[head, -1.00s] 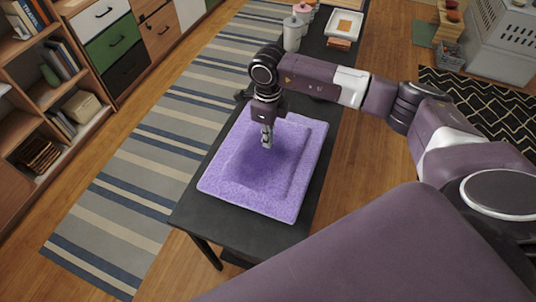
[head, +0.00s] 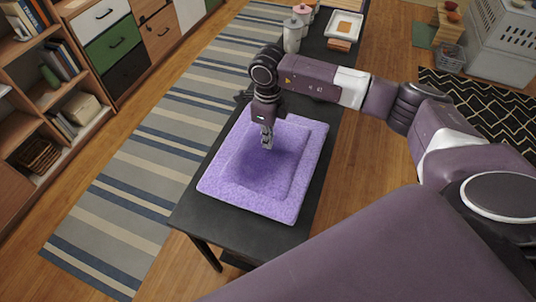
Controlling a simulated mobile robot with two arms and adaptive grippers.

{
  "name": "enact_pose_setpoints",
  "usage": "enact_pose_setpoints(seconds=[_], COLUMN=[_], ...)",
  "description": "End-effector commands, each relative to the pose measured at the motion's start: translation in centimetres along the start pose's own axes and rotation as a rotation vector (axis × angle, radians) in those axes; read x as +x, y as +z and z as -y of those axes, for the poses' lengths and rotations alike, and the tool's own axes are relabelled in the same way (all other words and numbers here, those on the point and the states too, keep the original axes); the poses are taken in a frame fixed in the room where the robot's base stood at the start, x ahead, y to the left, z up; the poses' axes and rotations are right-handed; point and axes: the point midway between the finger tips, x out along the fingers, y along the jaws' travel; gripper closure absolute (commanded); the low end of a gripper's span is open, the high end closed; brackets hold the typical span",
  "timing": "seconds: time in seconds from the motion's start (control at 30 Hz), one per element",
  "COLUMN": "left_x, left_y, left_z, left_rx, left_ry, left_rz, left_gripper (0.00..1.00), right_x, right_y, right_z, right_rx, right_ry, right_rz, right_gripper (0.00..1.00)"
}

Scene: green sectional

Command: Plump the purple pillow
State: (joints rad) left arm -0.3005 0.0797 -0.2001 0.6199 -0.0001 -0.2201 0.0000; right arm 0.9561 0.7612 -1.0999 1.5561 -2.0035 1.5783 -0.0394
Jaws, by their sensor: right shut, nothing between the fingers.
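The purple pillow (head: 250,192) lies flat on the near end of a long dark table (head: 190,215). Its middle looks sunken, with a raised border around it. My right gripper (head: 267,146) points down over the upper middle part of the pillow. It is shut and holds nothing. Its fingertips are at or close above the pillow's surface; I cannot tell whether they touch. My left gripper is not in view.
Lidded canisters (head: 293,34) and a white tray (head: 345,25) stand at the table's far end. A striped rug (head: 130,175) lies left of the table. A bookshelf (head: 50,100) and drawers (head: 115,45) line the left side. A white crate (head: 500,50) is at the upper right.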

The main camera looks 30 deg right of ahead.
Motion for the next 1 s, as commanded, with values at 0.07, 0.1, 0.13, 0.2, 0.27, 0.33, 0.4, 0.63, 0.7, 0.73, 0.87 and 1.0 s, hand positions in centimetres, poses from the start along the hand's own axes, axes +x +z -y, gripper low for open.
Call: enact_pose_setpoints(seconds=[0.07, 0.1, 0.13, 0.2, 0.27, 0.33, 0.4, 0.63, 0.7, 0.73, 0.87, 1.0], left_x=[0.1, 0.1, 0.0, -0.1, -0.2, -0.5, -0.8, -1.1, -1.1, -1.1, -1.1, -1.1], left_y=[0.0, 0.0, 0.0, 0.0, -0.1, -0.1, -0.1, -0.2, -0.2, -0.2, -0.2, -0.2], left_z=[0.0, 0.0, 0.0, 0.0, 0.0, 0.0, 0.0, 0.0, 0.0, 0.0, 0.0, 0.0], left_rx=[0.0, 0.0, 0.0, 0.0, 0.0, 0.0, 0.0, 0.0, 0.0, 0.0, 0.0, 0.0], left_ry=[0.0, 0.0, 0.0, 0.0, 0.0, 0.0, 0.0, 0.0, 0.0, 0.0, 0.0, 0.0], left_rz=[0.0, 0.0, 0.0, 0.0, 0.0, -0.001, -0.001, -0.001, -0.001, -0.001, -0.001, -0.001], left_gripper=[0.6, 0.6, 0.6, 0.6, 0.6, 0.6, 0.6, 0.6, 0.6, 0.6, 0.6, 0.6], right_x=[0.5, 0.5, 0.5, 0.3, 0.0, -0.5, -1.0, -1.8, -1.8, -1.8, -1.9, -1.9], right_y=[-0.2, -0.2, -0.2, -0.2, -0.2, -0.2, -0.2, -0.1, -0.1, -0.1, -0.1, -0.1], right_z=[-0.3, -0.3, -0.3, -0.3, -0.3, -0.3, -0.2, -0.1, -0.1, -0.1, -0.1, -0.1], right_rx=[-0.002, -0.002, -0.002, -0.002, -0.002, -0.002, -0.002, -0.001, -0.001, -0.001, -0.001, 0.0], right_ry=[0.006, 0.006, 0.006, 0.007, 0.007, 0.007, 0.006, 0.004, 0.003, 0.003, 0.002, 0.002], right_rz=[-0.008, -0.008, -0.008, -0.008, -0.008, -0.008, -0.006, -0.004, -0.004, -0.004, -0.003, -0.003], right_gripper=[1.0, 1.0, 1.0, 1.0, 1.0, 1.0, 1.0, 1.0, 1.0, 1.0, 1.0, 1.0])
